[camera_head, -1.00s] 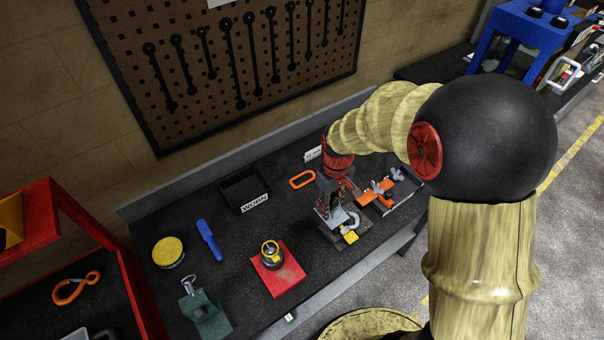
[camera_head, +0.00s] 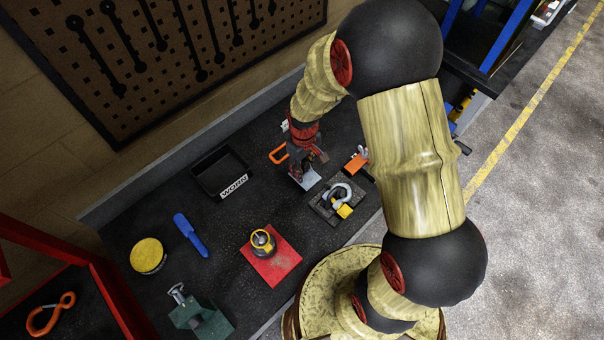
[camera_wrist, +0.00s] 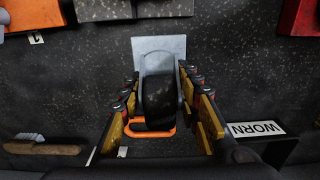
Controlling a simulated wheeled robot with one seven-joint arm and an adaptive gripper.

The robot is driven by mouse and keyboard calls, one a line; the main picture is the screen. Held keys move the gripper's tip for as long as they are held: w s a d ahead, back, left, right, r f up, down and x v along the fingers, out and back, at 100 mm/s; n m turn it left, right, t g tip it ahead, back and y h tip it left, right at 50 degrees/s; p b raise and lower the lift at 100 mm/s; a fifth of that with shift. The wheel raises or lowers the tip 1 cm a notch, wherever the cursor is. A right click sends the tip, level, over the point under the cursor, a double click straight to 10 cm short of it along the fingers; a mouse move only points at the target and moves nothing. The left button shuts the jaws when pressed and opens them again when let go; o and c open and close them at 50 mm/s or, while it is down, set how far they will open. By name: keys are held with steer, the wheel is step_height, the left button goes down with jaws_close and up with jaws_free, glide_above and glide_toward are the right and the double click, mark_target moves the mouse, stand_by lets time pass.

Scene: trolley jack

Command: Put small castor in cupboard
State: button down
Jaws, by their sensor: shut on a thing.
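My gripper (camera_head: 303,166) is shut on the small castor, held over the dark bench near the wall side. In the wrist view, the castor's black wheel (camera_wrist: 159,98) sits between the two fingers (camera_wrist: 160,84), with its pale grey fork and square plate (camera_wrist: 158,47) pointing up in the picture. The plate (camera_head: 309,180) also shows below the fingers in the head view. The wheel is mostly hidden there. A red-framed unit with a dark shelf (camera_head: 100,270) stands at the left; I cannot tell whether it is the cupboard.
Bare bench lies between bin and red plate.

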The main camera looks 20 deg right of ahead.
steer(key=shift+f, duration=2)
steer(key=shift+r, duration=0.1)
steer(key=c, duration=1.8)
jaws_free()
steer(key=shift+f+b, duration=0.2)
steer(key=shift+b, duration=0.1)
steer(key=o, duration=0.5)
